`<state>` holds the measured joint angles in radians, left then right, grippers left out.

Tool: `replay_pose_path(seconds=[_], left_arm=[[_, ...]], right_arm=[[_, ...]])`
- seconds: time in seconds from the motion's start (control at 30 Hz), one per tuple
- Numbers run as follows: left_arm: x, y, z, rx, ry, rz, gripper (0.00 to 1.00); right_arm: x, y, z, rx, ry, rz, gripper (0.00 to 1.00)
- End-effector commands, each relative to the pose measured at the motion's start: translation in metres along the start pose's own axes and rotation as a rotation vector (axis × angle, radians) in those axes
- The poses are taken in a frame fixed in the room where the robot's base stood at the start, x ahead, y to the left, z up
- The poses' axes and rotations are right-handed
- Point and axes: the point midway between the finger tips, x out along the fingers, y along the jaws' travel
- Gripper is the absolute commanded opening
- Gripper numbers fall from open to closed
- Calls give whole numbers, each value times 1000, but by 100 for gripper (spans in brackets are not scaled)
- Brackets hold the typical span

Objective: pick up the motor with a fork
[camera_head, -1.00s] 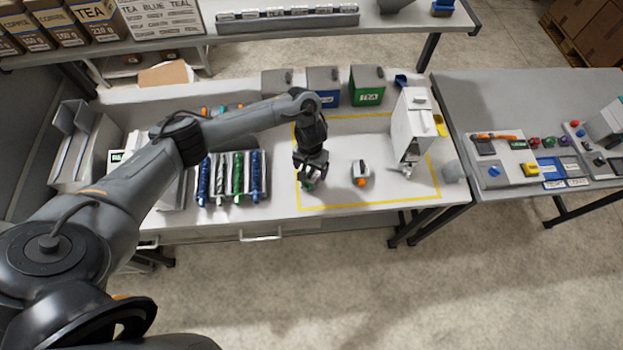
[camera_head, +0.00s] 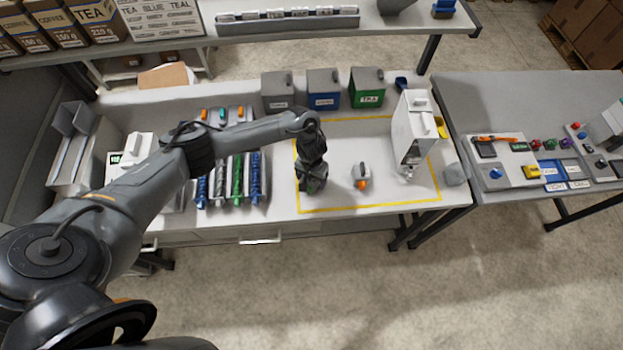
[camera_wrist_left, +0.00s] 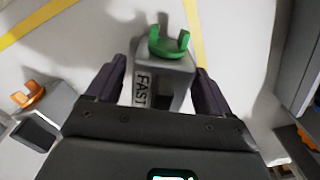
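A grey motor (camera_wrist_left: 170,85) labelled FAST, with a green two-pronged fork (camera_wrist_left: 168,44) on its end, lies between my left gripper's fingers in the left wrist view. My left gripper (camera_head: 312,189) is low over the table inside the yellow outline and mostly hides this motor in the head view. Its two dark fingers (camera_wrist_left: 158,92) are open on either side of the motor, with gaps showing. A second grey block (camera_head: 361,174) with an orange end piece (camera_head: 361,184) stands to the right. Its orange piece (camera_wrist_left: 27,95) looks notched in the wrist view. My right gripper is not in view.
A white dispenser-like machine (camera_head: 415,130) stands right of the second block. Grey, blue (camera_head: 324,88) and green bins (camera_head: 367,88) line the back. Coloured tubes (camera_head: 237,180) lie in a rack at left. The front of the yellow outline (camera_head: 370,207) is clear.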

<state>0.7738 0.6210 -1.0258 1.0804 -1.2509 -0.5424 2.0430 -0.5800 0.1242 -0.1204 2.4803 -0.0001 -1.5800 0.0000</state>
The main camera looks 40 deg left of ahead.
Motion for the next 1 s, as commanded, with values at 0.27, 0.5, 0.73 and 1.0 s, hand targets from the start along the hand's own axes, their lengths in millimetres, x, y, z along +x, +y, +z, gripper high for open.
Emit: replay_pose_path(seconds=[0.27, 0.5, 0.73, 1.0], left_arm=[[0, 0, 0, 0, 0, 0, 38], [-1, 0, -1, -1, 1, 1, 15], [-3, 0, -1, -1, 2, 1, 15], [-25, 0, -1, 0, 3, 1, 15]], right_arm=[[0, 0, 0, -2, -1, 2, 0], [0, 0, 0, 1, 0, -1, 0], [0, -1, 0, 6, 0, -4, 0], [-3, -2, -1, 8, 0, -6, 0]])
